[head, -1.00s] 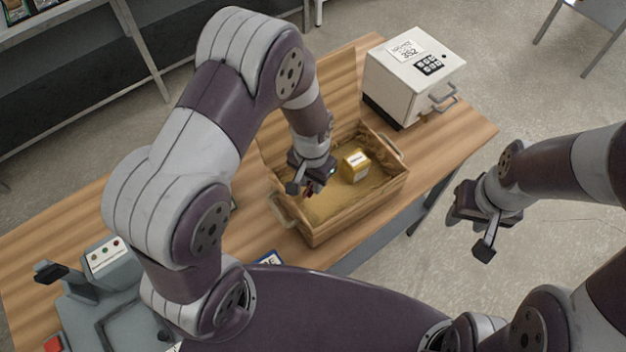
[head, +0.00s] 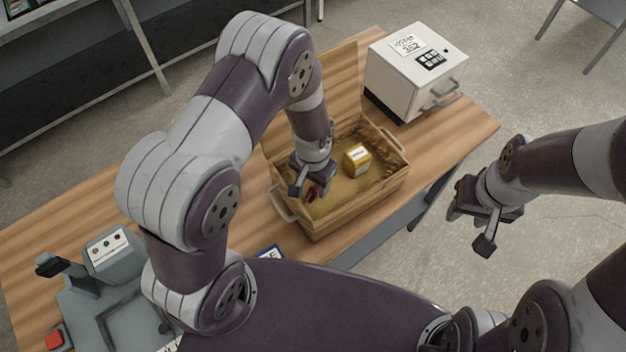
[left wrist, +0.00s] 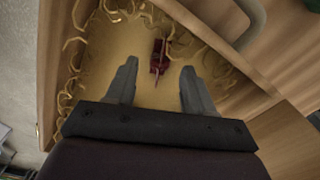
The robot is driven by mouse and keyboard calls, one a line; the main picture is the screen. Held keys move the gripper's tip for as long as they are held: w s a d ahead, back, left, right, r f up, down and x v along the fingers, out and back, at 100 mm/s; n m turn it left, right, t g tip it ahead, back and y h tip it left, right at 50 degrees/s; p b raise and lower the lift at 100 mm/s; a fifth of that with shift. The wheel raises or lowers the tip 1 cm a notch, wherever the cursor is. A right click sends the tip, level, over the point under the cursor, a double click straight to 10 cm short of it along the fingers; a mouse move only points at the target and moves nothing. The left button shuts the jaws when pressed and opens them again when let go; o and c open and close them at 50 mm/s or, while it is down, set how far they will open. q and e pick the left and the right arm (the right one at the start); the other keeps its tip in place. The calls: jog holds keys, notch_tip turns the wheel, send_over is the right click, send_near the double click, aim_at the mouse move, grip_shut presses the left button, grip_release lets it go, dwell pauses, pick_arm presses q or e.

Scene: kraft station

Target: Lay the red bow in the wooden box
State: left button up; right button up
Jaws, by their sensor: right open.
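The wooden box (head: 345,222) stands open on the table, with shredded straw-like filling and a yellow jar (head: 358,158) inside. My left gripper (head: 307,193) is inside the box's left part, pointing down. In the left wrist view its two fingers (left wrist: 158,85) are wide apart. The red bow (left wrist: 157,58) shows beyond and between the fingertips, clear of both, over the box's filling. In the head view the bow (head: 313,191) is partly hidden by the gripper. Whether it rests fully on the filling is hard to tell. My right gripper (head: 473,222) is open and empty, right of the table.
A white safe (head: 400,75) with a keypad stands behind the box at the right. The box's raised lid (head: 340,85) is at its back. A grey device (head: 95,290) with a red button sits at the left front. The table's left middle is clear.

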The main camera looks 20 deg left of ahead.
aim_at(312, 191)
pick_arm(q)
jog(key=shift+r, duration=0.1)
notch_tip(312, 191, up, 13)
jog(key=b, duration=0.2)
jog(key=s+a+r+n+t, duration=0.1)
jog(key=s+a+r+n, duration=0.25)
jog(key=s+a, duration=0.4)
notch_tip(312, 191, up, 10)
jog(key=d+p, duration=0.1)
jog(key=p, duration=1)
jog(key=shift+s, duration=0.25)
